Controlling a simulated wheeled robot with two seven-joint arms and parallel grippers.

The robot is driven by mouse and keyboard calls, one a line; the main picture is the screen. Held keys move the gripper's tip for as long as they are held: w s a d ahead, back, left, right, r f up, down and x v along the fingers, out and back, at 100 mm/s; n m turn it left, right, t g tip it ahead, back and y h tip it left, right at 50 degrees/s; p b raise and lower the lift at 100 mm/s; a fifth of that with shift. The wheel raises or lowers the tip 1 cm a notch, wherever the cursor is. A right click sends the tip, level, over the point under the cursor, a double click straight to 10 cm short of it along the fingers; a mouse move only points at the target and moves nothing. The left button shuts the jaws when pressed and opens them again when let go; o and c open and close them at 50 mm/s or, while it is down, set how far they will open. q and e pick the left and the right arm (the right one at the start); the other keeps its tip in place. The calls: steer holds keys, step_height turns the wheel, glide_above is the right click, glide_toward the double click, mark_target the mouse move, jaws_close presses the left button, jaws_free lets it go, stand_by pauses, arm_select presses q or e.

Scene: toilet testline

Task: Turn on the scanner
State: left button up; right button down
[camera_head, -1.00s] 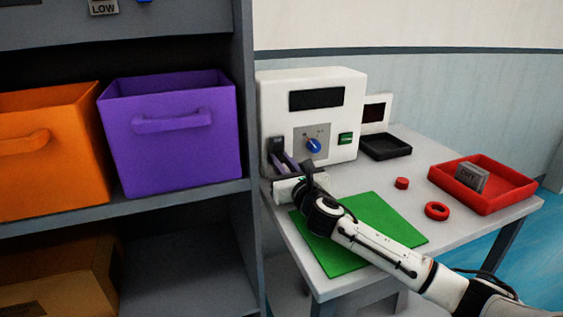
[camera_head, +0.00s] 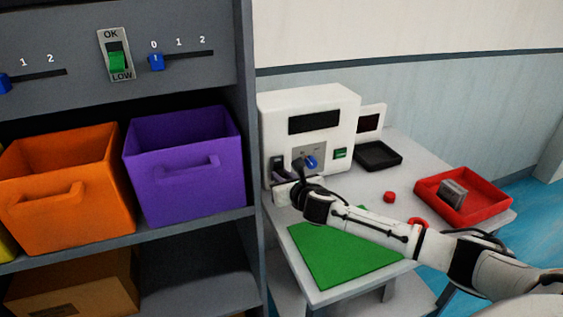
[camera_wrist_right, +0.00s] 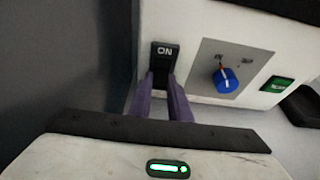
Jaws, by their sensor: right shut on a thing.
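The scanner (camera_head: 339,104) is a white box with a dark display at the back left of the table. Its front has a black rocker switch (camera_wrist_right: 164,52) marked ON at the lower left, a blue knob (camera_wrist_right: 225,80) on a grey plate and a green button (camera_wrist_right: 276,84). The switch is partly hidden in the head view. My right gripper (camera_wrist_right: 160,78) has its two purple fingers close together at the lower part of the switch, shut on it; it also shows in the head view (camera_head: 279,174). My left gripper is not in view.
A shelf with orange (camera_head: 62,195) and purple (camera_head: 185,178) bins stands close left of the scanner. On the table (camera_head: 345,184) are a green mat (camera_head: 335,255), a black tray (camera_head: 377,155), a red knob (camera_head: 389,197) and a red tray (camera_head: 486,211) holding a grey block.

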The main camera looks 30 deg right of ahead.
steer(key=shift+w+r+g+p, duration=0.1)
steer(key=shift+r+g+p, duration=0.5)
steer(key=shift+g+p, duration=0.1)
steer(key=shift+d+g, duration=0.1)
steer(key=shift+g, duration=0.3)
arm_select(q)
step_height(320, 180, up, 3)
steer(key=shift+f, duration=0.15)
arm_select(e)
steer(key=g, duration=0.2)
steer(key=r+g+y, duration=0.1)
steer(key=g, duration=0.1)
steer(key=shift+w+g+y, duration=0.1)
steer(key=shift+g+y, duration=0.2)
steer(key=shift+g, duration=0.3)
steer(key=c, duration=1.6)
jaws_free()
steer(key=shift+c, duration=0.2)
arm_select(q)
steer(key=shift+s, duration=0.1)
